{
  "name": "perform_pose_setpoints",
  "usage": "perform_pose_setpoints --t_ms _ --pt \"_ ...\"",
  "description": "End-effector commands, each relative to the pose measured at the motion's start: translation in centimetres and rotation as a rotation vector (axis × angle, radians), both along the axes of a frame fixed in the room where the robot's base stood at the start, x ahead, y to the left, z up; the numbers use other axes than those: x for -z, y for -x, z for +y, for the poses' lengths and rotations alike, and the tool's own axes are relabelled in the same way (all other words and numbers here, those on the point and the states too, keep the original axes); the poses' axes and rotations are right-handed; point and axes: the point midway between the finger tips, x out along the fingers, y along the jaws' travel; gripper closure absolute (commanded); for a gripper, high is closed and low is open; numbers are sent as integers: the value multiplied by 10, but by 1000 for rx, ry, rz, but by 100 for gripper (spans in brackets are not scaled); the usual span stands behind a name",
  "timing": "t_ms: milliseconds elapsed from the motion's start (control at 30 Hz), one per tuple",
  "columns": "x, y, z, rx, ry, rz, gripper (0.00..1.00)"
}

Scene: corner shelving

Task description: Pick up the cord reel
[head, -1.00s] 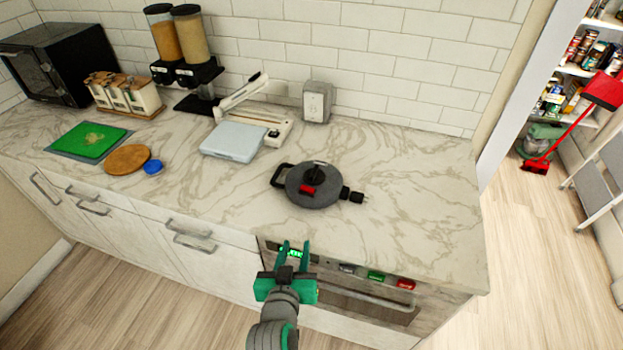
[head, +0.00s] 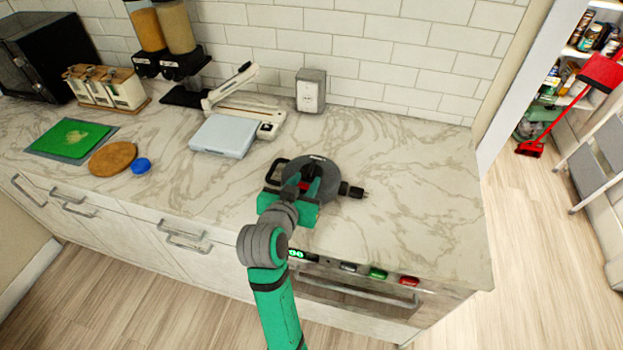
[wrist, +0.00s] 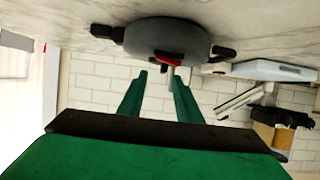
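The cord reel (head: 325,185) is a round dark grey disc with a black handle on its left, a red part near its middle and a black plug at its right. It lies on the marble counter. My green gripper (head: 304,183) is over the near left part of the reel and hides some of it. In the wrist view the reel (wrist: 165,38) appears just beyond the fingertips of my gripper (wrist: 158,75). The two fingers are apart with nothing visible between them. Whether they touch the reel I cannot tell.
A light-blue scale (head: 222,137) and a white hole-punch-like device (head: 240,105) stand left of the reel. A grey outlet box (head: 310,91) is behind it. A blue lid (head: 140,165) and a round wooden board (head: 112,158) lie further left. The counter right of the reel is clear.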

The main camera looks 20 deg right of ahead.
Motion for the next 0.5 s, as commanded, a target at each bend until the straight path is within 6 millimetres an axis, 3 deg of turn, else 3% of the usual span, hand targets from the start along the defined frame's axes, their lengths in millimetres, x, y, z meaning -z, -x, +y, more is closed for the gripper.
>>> perform_pose_setpoints --t_ms 500 --pt "14 -45 -24 2 0 0 69"
